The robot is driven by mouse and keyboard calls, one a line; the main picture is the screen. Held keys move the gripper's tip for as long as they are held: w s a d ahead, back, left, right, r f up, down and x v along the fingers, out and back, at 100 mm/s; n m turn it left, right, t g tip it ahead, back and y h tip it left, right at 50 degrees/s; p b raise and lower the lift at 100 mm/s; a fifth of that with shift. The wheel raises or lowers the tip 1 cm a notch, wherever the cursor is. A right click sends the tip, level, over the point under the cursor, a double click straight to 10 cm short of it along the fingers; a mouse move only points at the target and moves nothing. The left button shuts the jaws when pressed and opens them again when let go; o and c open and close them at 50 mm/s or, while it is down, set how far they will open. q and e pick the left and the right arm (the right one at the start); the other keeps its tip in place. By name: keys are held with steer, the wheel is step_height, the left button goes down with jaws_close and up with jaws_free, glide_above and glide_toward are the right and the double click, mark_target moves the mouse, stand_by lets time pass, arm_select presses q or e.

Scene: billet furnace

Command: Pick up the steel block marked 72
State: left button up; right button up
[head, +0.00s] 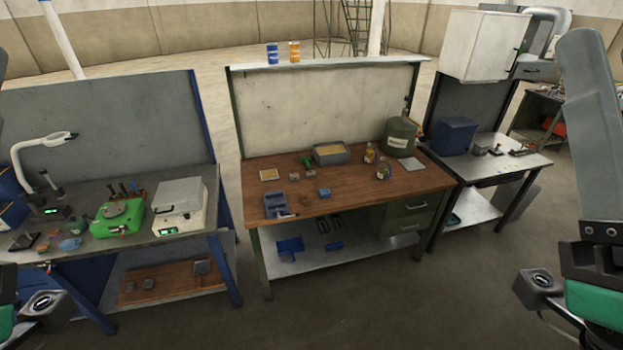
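No marking 72 can be read in the head view; the blocks are too small. On the wooden bench top, a blue-grey block (324,193) sits near the middle, with small grey blocks (294,184) and (310,173) behind it. Two more small grey pieces (148,283) lie on the wooden board of the left bench's lower shelf. Parts of my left arm show at the left edge and my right arm at the right edge. The fingers of both grippers are out of view, and both arms are apart from the benches.
The wooden bench (420,181) also holds a blue vise (276,204), a grey tray (331,153), bottles (370,153) and a green drum (399,137). The left bench carries a green device (117,217) and a white device (180,204). The floor (390,300) in front is clear.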

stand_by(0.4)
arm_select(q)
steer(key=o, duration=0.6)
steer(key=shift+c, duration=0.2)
